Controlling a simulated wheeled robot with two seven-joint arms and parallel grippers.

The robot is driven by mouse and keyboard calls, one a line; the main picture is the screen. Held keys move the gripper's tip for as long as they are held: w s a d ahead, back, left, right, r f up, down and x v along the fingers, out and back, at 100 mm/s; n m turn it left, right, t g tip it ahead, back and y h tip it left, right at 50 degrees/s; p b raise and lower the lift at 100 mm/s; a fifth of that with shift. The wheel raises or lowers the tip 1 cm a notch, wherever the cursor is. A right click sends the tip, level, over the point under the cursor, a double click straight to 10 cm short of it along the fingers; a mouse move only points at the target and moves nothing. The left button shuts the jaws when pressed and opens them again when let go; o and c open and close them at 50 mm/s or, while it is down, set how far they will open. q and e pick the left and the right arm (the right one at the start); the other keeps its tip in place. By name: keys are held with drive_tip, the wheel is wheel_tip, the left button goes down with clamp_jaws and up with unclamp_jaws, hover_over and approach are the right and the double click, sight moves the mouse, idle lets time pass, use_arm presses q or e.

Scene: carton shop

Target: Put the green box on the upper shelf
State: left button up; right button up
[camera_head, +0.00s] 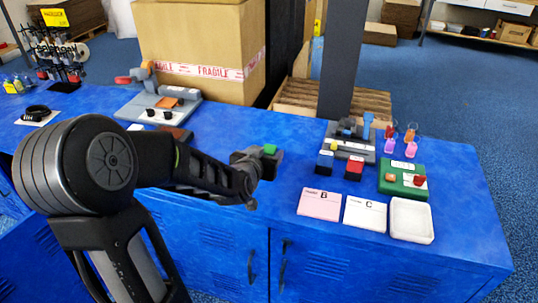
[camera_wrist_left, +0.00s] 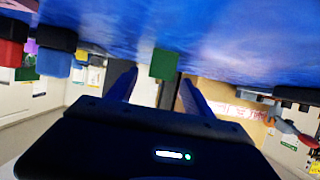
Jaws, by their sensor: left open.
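The small green box (camera_head: 270,149) is at the far end of my left gripper (camera_head: 262,163) in the head view, over the blue table. In the left wrist view the green box (camera_wrist_left: 163,64) lies ahead of my left gripper (camera_wrist_left: 158,88), in line with the gap between its two fingers. The fingers are apart, and I see no grip on the box. My right gripper is not in view. I cannot tell which surface is the upper shelf.
On the blue table (camera_head: 455,195) to the right are a grey rack (camera_head: 362,155), a blue block (camera_head: 325,162), a red block (camera_head: 354,168), a green tray (camera_head: 393,187), cards and a white dish (camera_head: 411,220). A large carton (camera_head: 200,40) stands behind.

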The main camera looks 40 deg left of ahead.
sight(268, 150)
use_arm(q)
drive_tip(key=x, duration=0.3)
drive_tip(key=shift+w, duration=0.1)
idle(0.4)
clamp_jaws()
idle(0.5)
